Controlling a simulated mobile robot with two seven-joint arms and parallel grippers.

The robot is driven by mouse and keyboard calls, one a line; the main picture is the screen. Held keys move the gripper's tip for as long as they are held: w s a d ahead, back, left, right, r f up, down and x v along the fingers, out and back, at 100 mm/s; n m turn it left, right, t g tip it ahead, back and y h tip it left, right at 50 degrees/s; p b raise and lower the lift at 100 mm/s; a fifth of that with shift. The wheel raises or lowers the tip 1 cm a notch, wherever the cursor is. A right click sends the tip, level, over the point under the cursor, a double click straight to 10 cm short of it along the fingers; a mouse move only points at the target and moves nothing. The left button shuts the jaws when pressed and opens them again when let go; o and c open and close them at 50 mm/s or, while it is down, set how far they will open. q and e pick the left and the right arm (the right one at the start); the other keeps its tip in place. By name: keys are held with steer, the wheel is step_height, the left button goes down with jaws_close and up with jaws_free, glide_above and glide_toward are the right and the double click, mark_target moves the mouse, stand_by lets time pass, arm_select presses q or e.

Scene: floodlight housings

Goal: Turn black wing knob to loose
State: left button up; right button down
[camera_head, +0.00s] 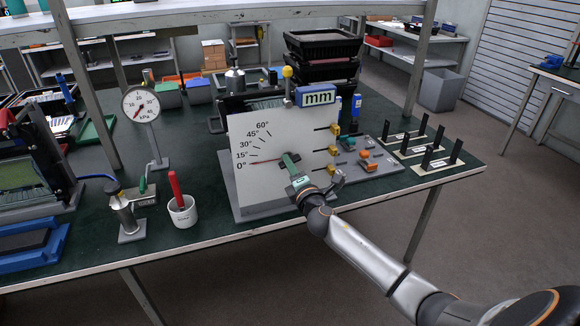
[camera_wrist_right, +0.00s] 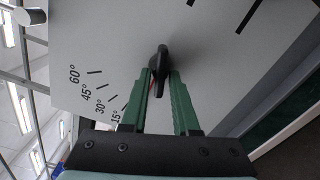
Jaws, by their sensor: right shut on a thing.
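The black wing knob (camera_wrist_right: 159,62) sits on the face of a pale upright panel (camera_head: 243,135). The panel carries an angle scale marked 0°, 15°, 30°, 45° and 60°. My right gripper (camera_wrist_right: 160,85) has its green fingers on either side of the knob and is shut on it. In the head view the right gripper (camera_head: 288,160) reaches the panel from the front right and hides the knob. A thin red pointer (camera_head: 265,162) runs left from there, close to the 0° mark. My left gripper is in neither view.
A round dial gauge (camera_head: 141,104) on a stand and a white cup (camera_head: 183,212) with a red-handled tool stand left of the panel. Orange and teal parts lie on a grey plate (camera_head: 385,163) at the right. Black posts on plates (camera_head: 434,168) stand farther right.

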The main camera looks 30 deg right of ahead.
steer(key=c, duration=0.7)
jaws_free()
steer(key=shift+s, duration=0.15)
steer(key=v, duration=1.2)
steer(key=shift+s+a, duration=0.1)
steer(key=s+a+f+m+g+y+p, duration=0.1)
steer(key=s+a+f+m+g+y, duration=0.15)
steer(key=s+a+f+m, duration=0.4)
steer(key=s+a+f+m+g+y+p, duration=0.1)
steer(key=s+a+f+m+g, duration=0.2)
steer(key=f, duration=0.6)
steer(key=s+a+f+m+g+y, duration=0.1)
steer(key=s+a+f+m, duration=0.1)
steer(key=s+a, duration=0.1)
steer(key=s+a+f+m+g+y, duration=0.1)
steer(key=s+a+f+m, duration=0.1)
steer(key=s, duration=0.3)
steer(key=s+a+f+m+g+y, duration=0.1)
steer(key=s+a+f+m, duration=0.2)
steer(key=s+a, duration=0.1)
steer(key=shift+s+m+p, duration=0.25)
steer(key=shift+s+p, duration=0.15)
steer(key=shift+s, duration=0.15)
